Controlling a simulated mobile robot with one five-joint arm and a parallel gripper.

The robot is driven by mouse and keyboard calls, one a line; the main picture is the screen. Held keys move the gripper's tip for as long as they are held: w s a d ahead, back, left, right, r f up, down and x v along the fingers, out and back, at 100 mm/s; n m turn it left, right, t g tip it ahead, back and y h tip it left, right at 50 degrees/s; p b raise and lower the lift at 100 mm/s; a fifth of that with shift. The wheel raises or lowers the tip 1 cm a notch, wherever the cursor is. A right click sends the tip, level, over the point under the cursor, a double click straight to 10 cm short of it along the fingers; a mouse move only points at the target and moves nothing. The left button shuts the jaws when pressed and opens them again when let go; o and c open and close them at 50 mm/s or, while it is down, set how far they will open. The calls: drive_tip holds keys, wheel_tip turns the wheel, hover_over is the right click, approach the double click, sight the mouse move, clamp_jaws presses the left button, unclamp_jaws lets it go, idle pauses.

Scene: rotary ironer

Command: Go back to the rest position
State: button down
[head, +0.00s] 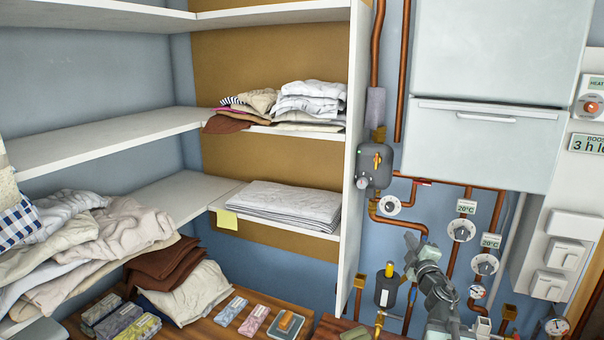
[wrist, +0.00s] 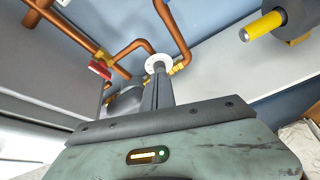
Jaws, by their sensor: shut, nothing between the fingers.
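My gripper (wrist: 160,82) shows in the wrist view with its two dark fingers together and nothing between them. A round white dial (wrist: 159,63) on the copper pipework appears just beyond the fingertips; I cannot tell the gap. In the head view my arm rises at the lower right, and my gripper (head: 411,242) points up and left in front of the pipes. It is just right of a dark cylinder with a yellow top (head: 387,287). No separate marker of a rest position is visible.
Copper pipes with valve dials (head: 461,230) and a pump (head: 375,165) stand close around my arm. A white shelf unit (head: 352,150) with folded linen (head: 285,204) is to the left. A wooden table (head: 208,326) with piled cloth and small packs stands lower left.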

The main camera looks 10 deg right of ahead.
drive_tip(key=w+a+f+m+g+h, duration=0.35)
drive_tip(key=a+m, duration=0.35)
drive_tip(key=a, duration=0.3)
drive_tip(key=s+a+f+m+g+y, duration=0.1)
drive_tip(key=s+a+f+m+g, duration=0.1)
drive_tip(key=a+f+g, duration=0.3)
drive_tip(key=s+a+f+m, duration=0.2)
drive_tip(key=a+f, duration=0.1)
drive_tip(key=f, duration=0.4)
drive_tip(key=s+a+f+g+y, duration=0.1)
drive_tip(key=s+a+f+g, duration=0.1)
drive_tip(key=s, duration=0.4)
drive_tip(key=s+a+f+m+g+y, duration=0.1)
drive_tip(key=s+a+f+g+y, duration=0.1)
drive_tip(key=s+a+f+g, duration=0.1)
drive_tip(key=s+a+f+g+y, duration=0.1)
drive_tip(key=s+a+f+g, duration=0.2)
drive_tip(key=s+f+g, duration=0.2)
drive_tip(key=s, duration=0.3)
drive_tip(key=shift+s+a+m+y, duration=0.25)
drive_tip(key=shift+s+m+y, duration=0.05)
drive_tip(key=shift+s+y, duration=0.05)
drive_tip(key=shift+d, duration=0.1)
